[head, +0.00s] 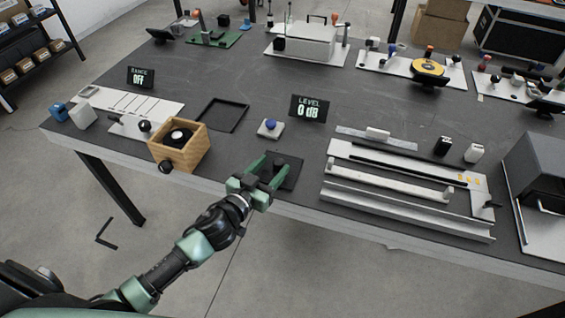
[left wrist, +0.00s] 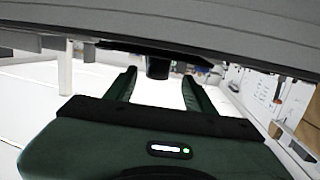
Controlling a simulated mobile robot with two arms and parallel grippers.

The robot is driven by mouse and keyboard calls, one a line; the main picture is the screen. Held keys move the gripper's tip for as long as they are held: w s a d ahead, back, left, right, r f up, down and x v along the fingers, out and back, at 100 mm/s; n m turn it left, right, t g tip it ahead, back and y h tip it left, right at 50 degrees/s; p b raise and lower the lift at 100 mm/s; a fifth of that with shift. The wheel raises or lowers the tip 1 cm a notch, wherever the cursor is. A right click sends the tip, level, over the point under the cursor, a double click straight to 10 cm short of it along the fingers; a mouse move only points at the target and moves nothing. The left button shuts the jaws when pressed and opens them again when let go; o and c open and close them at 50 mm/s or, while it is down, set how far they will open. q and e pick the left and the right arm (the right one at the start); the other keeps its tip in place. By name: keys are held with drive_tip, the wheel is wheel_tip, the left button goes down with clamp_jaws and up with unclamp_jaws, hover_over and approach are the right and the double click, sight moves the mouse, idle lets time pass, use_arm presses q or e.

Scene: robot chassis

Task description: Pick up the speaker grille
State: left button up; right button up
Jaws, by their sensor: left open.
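The speaker grille (head: 292,178) appears to be the flat dark square plate with a round black knob, lying near the table's front edge. My left gripper (head: 270,170) is open at the plate, its two green fingers on either side of the knob. In the left wrist view the knob (left wrist: 158,67) shows between and beyond the open fingers (left wrist: 158,92); I cannot tell whether either finger touches it. The gripper hides part of the plate in the head view. My right gripper is not in view.
A wooden box (head: 188,157) with a black speaker cone stands to the left. An empty dark frame (head: 222,114), a blue-button block (head: 270,129) and a LEVEL display (head: 309,108) lie behind. Metal rails (head: 405,205) fill the right front. The table's front edge (head: 230,192) is close.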

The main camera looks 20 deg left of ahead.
sight(281, 159)
use_arm(q)
drive_tip(key=shift+x, duration=0.85)
drive_tip(key=x, duration=0.3)
drive_tip(key=shift+w+d+f, duration=0.15)
drive_tip(key=shift+w+d, duration=0.15)
drive_tip(key=shift+w, duration=0.05)
drive_tip(key=shift+w+d+f, duration=0.1)
drive_tip(key=shift+w, duration=0.15)
drive_tip(key=c, duration=1)
clamp_jaws()
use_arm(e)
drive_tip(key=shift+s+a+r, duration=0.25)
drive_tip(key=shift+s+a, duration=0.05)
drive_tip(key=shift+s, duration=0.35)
